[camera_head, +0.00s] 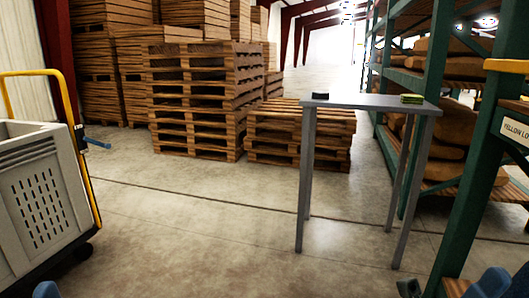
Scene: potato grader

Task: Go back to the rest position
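The task names no object.
A tall grey table (372,102) stands right of centre, with a small dark item (320,96) and a yellow-green item (411,99) on top. A grey crate cart (40,190) is at left, a green rack (424,100) at right, wooden pallets (205,100) behind. The middle floor is clear.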

